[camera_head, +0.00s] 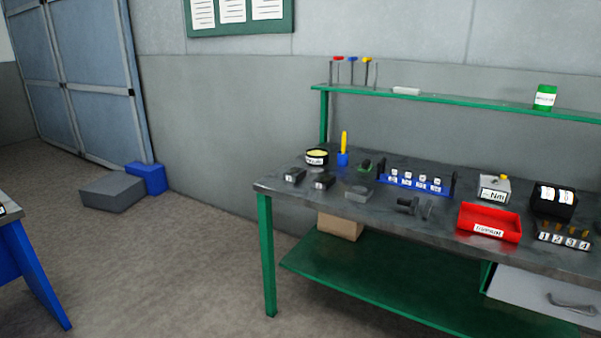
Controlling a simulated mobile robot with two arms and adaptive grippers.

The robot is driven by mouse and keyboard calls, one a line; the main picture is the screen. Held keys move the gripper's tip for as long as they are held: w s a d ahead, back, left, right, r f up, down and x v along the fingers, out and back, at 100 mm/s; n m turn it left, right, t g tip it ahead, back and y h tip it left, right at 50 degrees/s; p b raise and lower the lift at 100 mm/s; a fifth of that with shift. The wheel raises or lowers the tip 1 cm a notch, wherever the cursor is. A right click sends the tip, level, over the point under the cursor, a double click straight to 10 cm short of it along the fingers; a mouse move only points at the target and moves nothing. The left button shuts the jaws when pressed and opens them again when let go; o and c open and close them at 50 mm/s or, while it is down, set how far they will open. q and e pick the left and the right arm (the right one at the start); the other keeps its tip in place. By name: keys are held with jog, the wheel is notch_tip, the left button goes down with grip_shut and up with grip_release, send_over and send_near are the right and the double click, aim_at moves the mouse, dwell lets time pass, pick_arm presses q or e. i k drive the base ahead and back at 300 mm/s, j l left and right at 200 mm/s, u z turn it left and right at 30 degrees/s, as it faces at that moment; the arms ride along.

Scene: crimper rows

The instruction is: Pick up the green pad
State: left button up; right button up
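A small dark item with a green part (365,165) lies near the back of the workbench, between a blue holder with a yellow stick and a blue rack. It is the only small green thing on the bench top, but it is too small to tell clearly whether it is a pad. Neither of my grippers is in view.
The workbench (265,184) has a dark top and green legs. A blue rack (418,185), a red tray (490,222), a black round tub (316,158) and several dark blocks stand on it. Floor before the bench is clear.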

aim_at(366, 167)
jog(key=i+j+z, duration=0.3)
jog(key=i+j, duration=0.55)
